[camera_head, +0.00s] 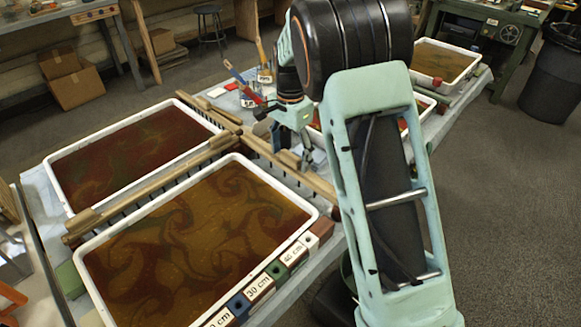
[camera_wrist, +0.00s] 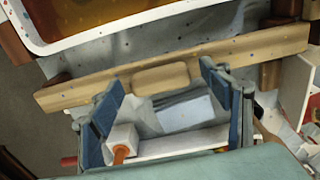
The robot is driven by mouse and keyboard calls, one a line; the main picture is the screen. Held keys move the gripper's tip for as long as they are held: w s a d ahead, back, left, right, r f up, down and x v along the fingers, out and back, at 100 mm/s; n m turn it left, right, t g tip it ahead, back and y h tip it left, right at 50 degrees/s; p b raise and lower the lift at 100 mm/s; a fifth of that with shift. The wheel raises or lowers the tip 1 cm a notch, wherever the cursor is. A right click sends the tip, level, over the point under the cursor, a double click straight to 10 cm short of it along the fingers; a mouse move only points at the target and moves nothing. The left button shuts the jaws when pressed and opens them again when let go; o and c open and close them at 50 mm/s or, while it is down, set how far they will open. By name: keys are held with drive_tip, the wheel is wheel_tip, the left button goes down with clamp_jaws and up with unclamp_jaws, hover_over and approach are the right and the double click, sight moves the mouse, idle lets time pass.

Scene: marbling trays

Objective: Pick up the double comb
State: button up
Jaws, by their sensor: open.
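Two long wooden comb bars show in the head view. One comb bar with dark teeth (camera_head: 150,188) lies between the two left trays. The other comb bar (camera_head: 262,150) runs behind their ends, under my gripper (camera_head: 297,152). I cannot tell for certain which is the double comb. In the wrist view, a wooden bar (camera_wrist: 235,49) with a raised grip block (camera_wrist: 160,78) crosses just beyond my open fingers (camera_wrist: 161,74). The block lies in line with the gap between the fingertips. Nothing is held; teeth are not visible there.
Liquid-filled trays stand on the cloth-covered table: a near tray (camera_head: 93,268), a left tray (camera_head: 50,177) and a back right tray (camera_head: 470,77). Labelled blocks (camera_head: 260,288) line the near tray's edge. Brushes in pots (camera_head: 264,75) stand behind my gripper.

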drive_tip(key=shift+f, duration=0.3)
drive_tip(key=c, duration=1.1)
drive_tip(key=shift+r, duration=0.1)
